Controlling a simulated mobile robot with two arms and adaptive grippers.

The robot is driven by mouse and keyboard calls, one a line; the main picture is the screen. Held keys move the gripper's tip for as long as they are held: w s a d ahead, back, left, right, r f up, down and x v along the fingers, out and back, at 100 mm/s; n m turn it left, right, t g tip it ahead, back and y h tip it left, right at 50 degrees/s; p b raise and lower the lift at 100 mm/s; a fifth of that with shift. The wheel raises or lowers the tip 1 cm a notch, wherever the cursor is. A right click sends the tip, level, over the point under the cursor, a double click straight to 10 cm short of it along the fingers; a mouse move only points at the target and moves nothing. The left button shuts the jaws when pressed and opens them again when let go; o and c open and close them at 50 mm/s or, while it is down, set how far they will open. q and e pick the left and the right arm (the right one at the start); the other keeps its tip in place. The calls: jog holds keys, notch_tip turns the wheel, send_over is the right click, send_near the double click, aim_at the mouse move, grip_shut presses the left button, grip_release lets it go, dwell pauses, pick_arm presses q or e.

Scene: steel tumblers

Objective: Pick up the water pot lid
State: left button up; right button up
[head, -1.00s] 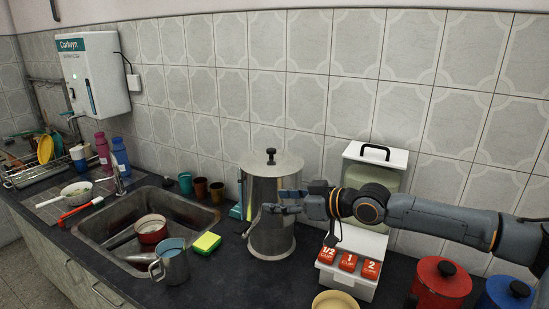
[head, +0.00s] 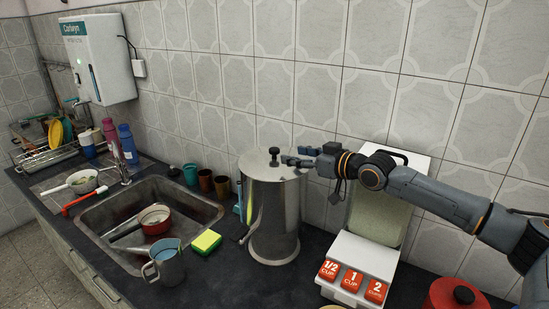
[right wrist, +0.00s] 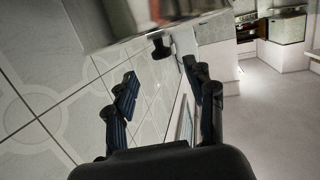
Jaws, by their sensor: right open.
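The water pot (head: 273,215) is a tall steel cylinder standing on the dark counter right of the sink. Its round steel lid (head: 258,167) is on top, with a black knob (head: 274,152) in the middle. My right gripper (head: 294,157) is open at lid height, just right of the knob, fingers pointing left towards it. In the right wrist view the knob (right wrist: 159,46) shows ahead of the open, empty fingers (right wrist: 163,90), roughly between their tips and apart from them. My left gripper is not in view.
A white dispenser (head: 357,262) with red cup buttons stands right of the pot, under my right arm. A sink (head: 115,206) with a red pan (head: 155,221), a steel jug (head: 168,265) and a yellow-green sponge (head: 206,241) are to the left. The tiled wall is close behind.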

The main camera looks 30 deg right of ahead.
aim_at(278, 150)
jog(key=shift+w+a+r+p, duration=0.15)
jog(key=shift+w+a+p, duration=0.25)
jog(key=shift+w, duration=0.35)
jog(key=shift+w+a+r+p, duration=0.1)
jog(key=shift+w+a+p, duration=0.1)
jog(key=shift+w+p, duration=0.3)
jog(key=shift+w+a+p, duration=0.2)
jog(key=shift+w+p, duration=0.2)
jog(key=shift+w, duration=0.2)
jog(key=shift+w+a+f, duration=0.15)
jog(key=shift+w+f, duration=0.1)
jog(key=shift+w, duration=0.25)
jog(key=shift+w+a+f, duration=0.1)
jog(key=shift+w+f, duration=0.15)
jog(key=shift+w, duration=0.25)
jog(key=shift+w+f, duration=0.1)
jog(key=shift+w, duration=0.05)
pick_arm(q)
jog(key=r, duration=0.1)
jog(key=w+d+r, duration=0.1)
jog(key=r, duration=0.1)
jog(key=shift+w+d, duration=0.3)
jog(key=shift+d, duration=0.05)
pick_arm(e)
jog(key=shift+c, duration=1)
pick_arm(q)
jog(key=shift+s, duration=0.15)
pick_arm(e)
grip_shut()
